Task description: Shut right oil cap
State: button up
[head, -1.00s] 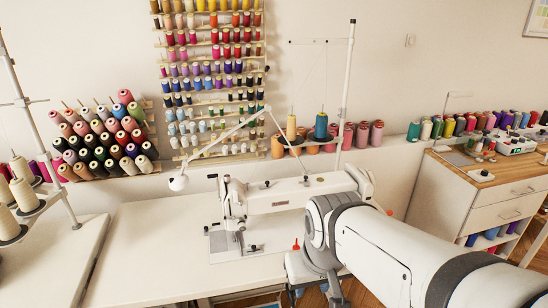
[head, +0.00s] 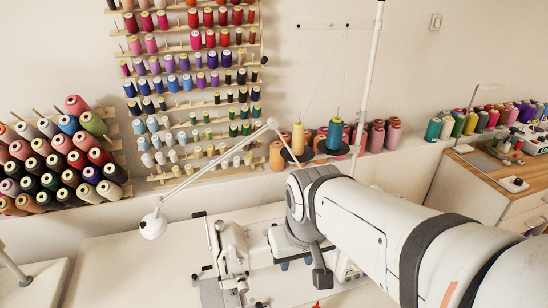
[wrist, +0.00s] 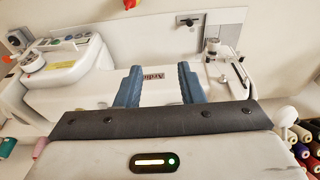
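The white sewing machine (head: 232,245) stands on the white table, partly hidden behind my arm in the head view. In the wrist view its body (wrist: 155,85) lies beneath my gripper (wrist: 160,85). My gripper's two blue fingers are apart with nothing between them; they hover over the machine. I cannot make out the right oil cap or whether it is open. A small red part (head: 316,304) shows at the bottom edge of the head view. A red part (wrist: 132,3) also shows at the top edge of the wrist view.
A white lamp (head: 153,224) on a jointed arm reaches over the table's left side. A thread stand with yellow (head: 298,140) and teal cones rises behind the machine. The white tabletop (head: 120,265) left of the machine is clear.

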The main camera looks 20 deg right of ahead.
jog(key=shift+w, duration=0.3)
jog(key=w+d+r+n+g, duration=0.1)
jog(key=w+d+r+n, duration=0.1)
jog(key=w+d, duration=0.2)
jog(key=w+d+r+n+p, duration=0.1)
jog(key=w+d+n, duration=0.1)
jog(key=w+d, duration=0.2)
jog(key=w+d+r+n+g+p, duration=0.1)
jog(key=w+d+r+n, duration=0.1)
jog(key=w+d+n, duration=0.1)
jog(key=shift+w+d+r+g, duration=0.15)
jog(key=shift+w+d+r, duration=0.1)
jog(key=shift+w, duration=0.15)
jog(key=shift+w+d+r+g, duration=0.1)
jog(key=shift+w+d+g, duration=0.1)
jog(key=shift+w, duration=0.2)
jog(key=shift+w+d+f, duration=0.1)
jog(key=shift+d+f, duration=0.05)
jog(key=shift+f, duration=0.1)
notch_tip(320, 180, down, 7)
jog(key=shift+f, duration=0.1)
